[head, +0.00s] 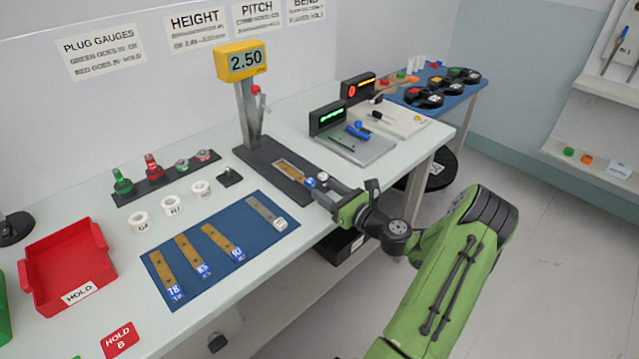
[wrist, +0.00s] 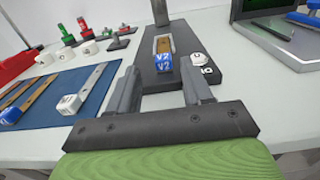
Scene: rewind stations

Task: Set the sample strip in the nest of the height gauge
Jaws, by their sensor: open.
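The height gauge has a yellow display (head: 241,61) reading 2.50, a grey post and a dark base (head: 258,163). A brass-coloured sample strip (head: 290,171) with a blue end tag lies along the light-edged nest on the base. In the wrist view its tag (wrist: 163,66) reads V2 and points toward my gripper. I cannot tell whether the strip sits fully flat. My gripper (head: 322,191) is open at the front end of the base. In the wrist view, my gripper (wrist: 161,84) has its fingers apart, with the tag just beyond the gap and nothing between them.
A white round piece (wrist: 197,59) stands on the base right of the tag. A blue mat (head: 205,278) holds several tagged strips. A red HOLD tray (head: 67,265) and plug gauges (head: 152,165) are left; a grey plate with a green display (head: 327,117) is right.

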